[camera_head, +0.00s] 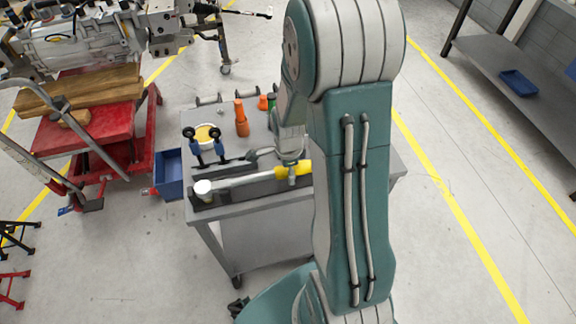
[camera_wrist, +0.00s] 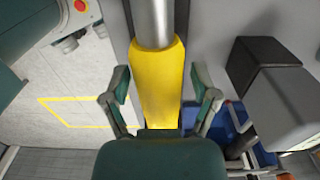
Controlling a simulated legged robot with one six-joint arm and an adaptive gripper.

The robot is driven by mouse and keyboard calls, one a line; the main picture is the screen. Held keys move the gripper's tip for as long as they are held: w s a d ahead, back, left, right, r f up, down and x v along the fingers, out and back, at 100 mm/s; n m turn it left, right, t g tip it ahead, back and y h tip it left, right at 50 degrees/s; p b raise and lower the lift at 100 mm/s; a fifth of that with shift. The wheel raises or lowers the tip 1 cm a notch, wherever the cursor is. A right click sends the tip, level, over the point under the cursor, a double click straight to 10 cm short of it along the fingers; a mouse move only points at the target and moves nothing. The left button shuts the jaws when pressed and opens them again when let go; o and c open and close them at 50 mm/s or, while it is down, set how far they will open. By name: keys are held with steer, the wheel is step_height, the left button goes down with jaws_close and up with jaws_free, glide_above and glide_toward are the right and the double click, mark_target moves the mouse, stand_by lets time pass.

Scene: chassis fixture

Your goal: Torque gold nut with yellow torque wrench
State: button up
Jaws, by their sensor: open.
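The torque wrench has a yellow handle (camera_head: 304,167) and a silver shaft (camera_head: 240,180). It lies along the near edge of the grey cart, with its head end at the left. In the wrist view the yellow handle (camera_wrist: 157,80) runs between the two fingers of my gripper (camera_wrist: 166,84). Both fingers stand apart from it, with a gap on each side. In the head view my gripper (camera_head: 291,171) is at the handle, partly hidden by my arm. I cannot make out a gold nut in either view.
The grey cart top (camera_head: 225,212) also holds an orange bottle (camera_head: 241,118) and a round yellow-topped item (camera_head: 206,134). A blue bin (camera_head: 168,174) hangs at its left. A red cart (camera_head: 85,140) carries a metal assembly (camera_head: 75,45). Floor at right is clear.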

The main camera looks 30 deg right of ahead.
jaws_close()
steer(key=shift+r, duration=3.55)
